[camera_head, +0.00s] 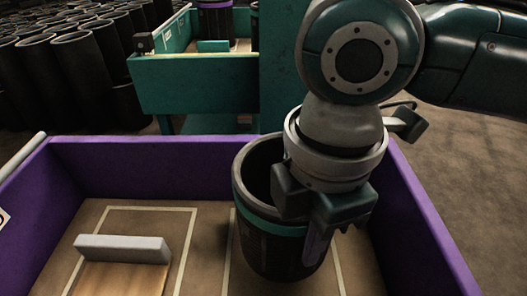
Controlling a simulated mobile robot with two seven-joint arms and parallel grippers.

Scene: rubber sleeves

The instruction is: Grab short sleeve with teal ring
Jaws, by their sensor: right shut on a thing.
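A short black sleeve with a teal ring (257,216) stands at the right side of the purple-walled bin. Its open top faces up and it looks slightly tilted. My right gripper (318,230) reaches down from above and is shut on the sleeve's right wall near the rim. One finger is at the inside of the opening and the other is outside. The gripper hides part of the rim. I cannot tell whether the sleeve's bottom touches the bin floor. My left gripper is not in view.
The purple bin (153,150) has a floor with pale outlined rectangles and a grey block (122,249) at the left. A teal bin (193,84) behind holds a purple-ringed sleeve (216,18). Several black sleeves (83,62) stand at the back left.

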